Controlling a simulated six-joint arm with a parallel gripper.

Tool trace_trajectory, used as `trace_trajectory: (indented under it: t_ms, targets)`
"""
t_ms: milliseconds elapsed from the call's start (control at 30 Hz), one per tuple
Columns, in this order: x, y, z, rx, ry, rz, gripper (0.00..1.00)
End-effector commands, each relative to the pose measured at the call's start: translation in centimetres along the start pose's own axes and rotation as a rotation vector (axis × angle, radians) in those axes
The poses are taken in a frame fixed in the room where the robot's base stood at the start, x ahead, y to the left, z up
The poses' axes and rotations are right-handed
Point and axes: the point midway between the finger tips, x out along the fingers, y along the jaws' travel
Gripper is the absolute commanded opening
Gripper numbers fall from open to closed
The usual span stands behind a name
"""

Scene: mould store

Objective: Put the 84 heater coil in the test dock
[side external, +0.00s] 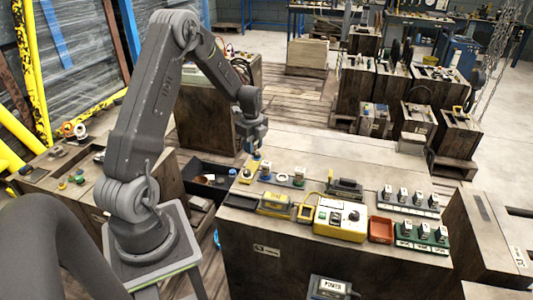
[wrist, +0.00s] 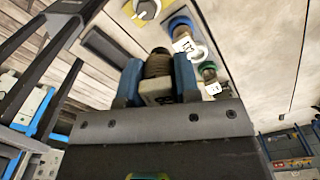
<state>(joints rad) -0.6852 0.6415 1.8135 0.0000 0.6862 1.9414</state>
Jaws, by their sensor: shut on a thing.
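My gripper (side external: 256,155) is above the left end of a grey strip holding several coils at the near bench's back left. In the wrist view its blue fingers (wrist: 158,72) are shut on a heater coil (wrist: 157,64) with dark windings and a pale block.
A white rack (side external: 408,207) and a green rack (side external: 422,238) hold several tagged pieces at the right. A red tray (side external: 381,229) is beside the yellow unit. A yellow-and-black device (side external: 274,204) and a dark-handled block (side external: 345,188) lie nearby. The bench's back is mostly clear.

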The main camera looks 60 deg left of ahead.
Motion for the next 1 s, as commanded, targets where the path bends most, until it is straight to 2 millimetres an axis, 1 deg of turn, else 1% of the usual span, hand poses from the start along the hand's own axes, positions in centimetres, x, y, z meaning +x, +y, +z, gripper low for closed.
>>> trace_trajectory:
  t_ms: [67,133,167,233,267,367,400,467,500,567,600,700,800,833,900,1000]
  targets:
    - [-0.5,0.4,0.6,-0.001,0.0,-0.001,0.04]
    - [-0.7,0.5,0.5,-0.005,0.0,-0.001,0.04]
    - [-0.7,0.5,0.2,-0.009,0.0,0.0,0.04]
    - [-0.6,0.2,-1.2,-0.026,0.001,0.0,0.04]
    - [-0.5,0.1,-2.0,-0.036,0.001,0.0,0.04]
    - [0.0,-0.4,-5.8,-0.087,0.002,0.002,0.04]
    - [0.2,-0.5,-7.6,-0.113,0.002,0.002,0.04]
    - [0.6,-0.6,-10.4,-0.153,0.002,0.001,0.04]
    - [0.8,-0.6,-12.2,-0.179,0.002,0.0,0.04]
    - [1.1,-0.4,-14.8,-0.219,0.003,0.0,0.04]
    - [1.3,-0.2,-16.4,-0.244,0.003,0.0,0.04]
    - [1.7,0.5,-19.8,-0.303,0.004,0.0,0.04]
    - [2.0,1.1,-22.2,-0.347,0.004,0.0,0.04]
    - [2.1,1.3,-22.8,-0.358,0.004,0.0,0.04]
    - [2.2,1.6,-23.7,-0.378,0.004,0.0,0.04]
    - [2.4,1.8,-24.4,-0.393,0.005,-0.001,0.04]
